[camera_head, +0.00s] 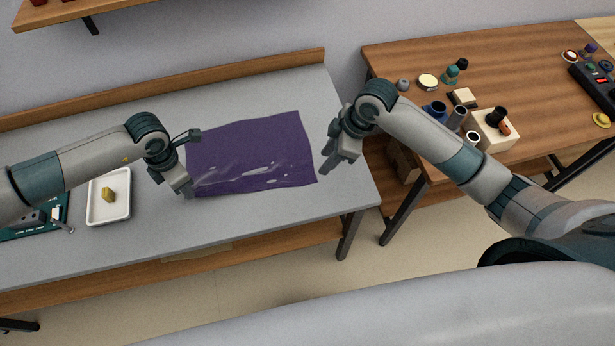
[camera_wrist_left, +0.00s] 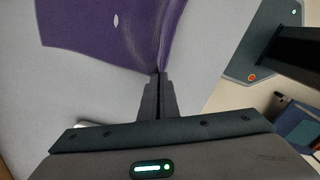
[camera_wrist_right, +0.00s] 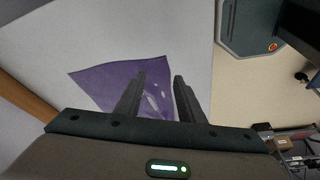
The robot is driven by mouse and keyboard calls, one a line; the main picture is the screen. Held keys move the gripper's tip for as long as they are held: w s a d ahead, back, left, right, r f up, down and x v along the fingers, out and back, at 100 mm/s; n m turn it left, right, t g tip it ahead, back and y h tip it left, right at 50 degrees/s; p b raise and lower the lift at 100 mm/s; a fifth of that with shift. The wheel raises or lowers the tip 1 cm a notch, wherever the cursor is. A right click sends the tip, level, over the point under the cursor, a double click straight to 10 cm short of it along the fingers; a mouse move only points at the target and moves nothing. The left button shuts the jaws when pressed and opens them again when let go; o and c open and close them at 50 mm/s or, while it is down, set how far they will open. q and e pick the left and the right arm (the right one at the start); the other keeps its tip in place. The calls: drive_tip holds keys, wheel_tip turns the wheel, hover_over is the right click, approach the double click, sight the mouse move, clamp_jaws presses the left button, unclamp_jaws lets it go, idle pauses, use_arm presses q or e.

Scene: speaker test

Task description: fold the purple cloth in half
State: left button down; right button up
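The purple cloth (camera_head: 262,140) lies spread out on the grey table, with pale streaks and patches across its front part. My left gripper (camera_head: 187,192) is at its front left corner. In the left wrist view the two fingers (camera_wrist_left: 158,76) are together with the cloth's corner (camera_wrist_left: 166,40) drawn to a point between their tips. My right gripper (camera_head: 326,170) is just off the cloth's right edge near the front right corner. In the right wrist view its fingers (camera_wrist_right: 158,75) are apart, with nothing between them, and the cloth (camera_wrist_right: 98,80) shows beyond.
A white tray (camera_head: 94,216) with a small yellow piece (camera_head: 109,195) stands left of the cloth. A green board (camera_head: 60,228) lies further left. A wooden table (camera_head: 520,65) at the right holds several small items. The grey table (camera_head: 270,215) is bare in front of the cloth.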

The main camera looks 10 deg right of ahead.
sight(310, 178)
drive_tip(key=shift+x, duration=4.4)
clamp_jaws()
drive_tip(key=shift+r, duration=2.5)
